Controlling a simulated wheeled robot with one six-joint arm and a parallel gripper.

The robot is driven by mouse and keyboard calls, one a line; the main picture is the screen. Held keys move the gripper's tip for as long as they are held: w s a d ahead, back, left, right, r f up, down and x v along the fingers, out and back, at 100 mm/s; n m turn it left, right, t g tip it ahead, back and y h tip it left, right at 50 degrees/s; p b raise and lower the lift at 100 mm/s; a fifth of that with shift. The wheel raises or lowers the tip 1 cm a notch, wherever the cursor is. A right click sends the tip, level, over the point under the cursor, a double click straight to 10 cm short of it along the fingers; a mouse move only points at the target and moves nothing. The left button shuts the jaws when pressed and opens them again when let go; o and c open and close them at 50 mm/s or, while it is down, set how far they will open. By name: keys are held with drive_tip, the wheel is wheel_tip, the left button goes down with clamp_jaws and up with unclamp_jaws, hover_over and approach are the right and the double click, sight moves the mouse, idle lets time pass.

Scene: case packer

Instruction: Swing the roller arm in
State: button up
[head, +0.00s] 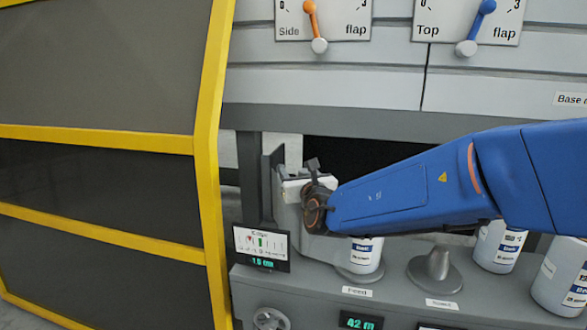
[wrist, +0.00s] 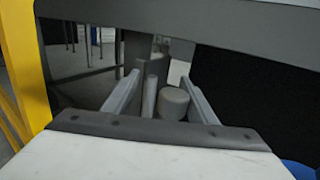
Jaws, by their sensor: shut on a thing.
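My gripper (wrist: 160,78) reaches in beside the dark opening of the machine. In the wrist view its two pale fingers stand on either side of a grey upright bar and a short grey cylinder (wrist: 174,104), which look like parts of the roller arm. The gripper is shut on the roller arm, though the exact contact is hard to see. In the head view the gripper (head: 279,168) is left of the opening, near a dark grey post (head: 248,175). My blue arm and wrist hide much of the roller arm there.
A yellow-framed guard door (head: 208,160) stands close on the left. A small gauge with a green display (head: 262,248) sits below the gripper. White bottles (head: 497,247) and a grey cone (head: 436,265) stand on the ledge. Side (head: 311,20) and Top (head: 482,20) flap dials are above.

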drive_tip(key=v, duration=1.5)
drive_tip(key=shift+s, duration=0.1)
